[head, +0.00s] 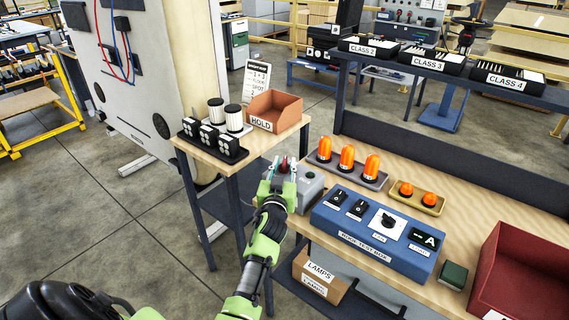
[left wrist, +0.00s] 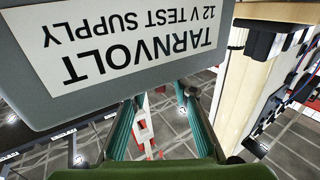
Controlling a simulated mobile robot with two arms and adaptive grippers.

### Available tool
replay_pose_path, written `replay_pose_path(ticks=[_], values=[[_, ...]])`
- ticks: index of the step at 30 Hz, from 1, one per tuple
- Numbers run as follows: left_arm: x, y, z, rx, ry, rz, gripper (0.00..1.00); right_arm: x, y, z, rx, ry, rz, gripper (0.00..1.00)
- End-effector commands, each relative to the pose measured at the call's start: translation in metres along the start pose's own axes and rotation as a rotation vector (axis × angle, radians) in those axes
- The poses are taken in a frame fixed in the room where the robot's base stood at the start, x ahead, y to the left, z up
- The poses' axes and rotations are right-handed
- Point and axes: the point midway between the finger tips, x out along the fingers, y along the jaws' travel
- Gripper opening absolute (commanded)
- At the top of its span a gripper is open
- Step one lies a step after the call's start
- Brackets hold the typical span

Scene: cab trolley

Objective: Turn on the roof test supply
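The test supply is a grey box (head: 309,190) at the near left end of the wooden bench, partly hidden by my left gripper. In the left wrist view its grey face (left wrist: 205,72) fills the top, with an upside-down label (left wrist: 120,40) reading TARNVOLT 12 V TEST SUPPLY. My left gripper (head: 280,170) is at the left part of the box, its green fingers apart. A small red piece (head: 284,163) shows between the fingers in the head view. Whether the fingers touch it I cannot tell. The left wrist view shows the two fingers (left wrist: 158,115) spread. My right gripper is out of view.
A blue roof test box (head: 375,232) with switches and a dial stands right of the supply. Orange beacons stand on a grey tray (head: 372,182) behind it. A red bin (head: 520,275) is at the right.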

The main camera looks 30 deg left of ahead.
Motion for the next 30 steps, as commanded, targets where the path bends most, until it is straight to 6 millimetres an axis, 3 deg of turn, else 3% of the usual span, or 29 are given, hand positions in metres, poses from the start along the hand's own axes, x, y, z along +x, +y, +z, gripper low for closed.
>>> replay_pose_path(ticks=[2, 5, 6, 16, 30], values=[[0.0, 0.0, 0.0, 0.0, 0.0, 0.0, 0.26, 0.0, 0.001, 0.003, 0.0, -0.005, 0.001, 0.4], [0.0, 0.0, 0.0, 0.0, 0.0, 0.0, 0.02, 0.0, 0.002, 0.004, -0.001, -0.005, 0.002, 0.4], [0.0, 0.0, 0.0, 0.0, 0.0, 0.0, 0.0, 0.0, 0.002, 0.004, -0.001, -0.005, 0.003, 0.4], [0.0, -0.002, -0.002, 0.003, -0.001, 0.021, 0.0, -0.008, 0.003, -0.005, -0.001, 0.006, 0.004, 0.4], [0.002, -0.008, -0.003, 0.011, -0.003, 0.291, 0.0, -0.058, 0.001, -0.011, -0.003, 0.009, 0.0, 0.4]])
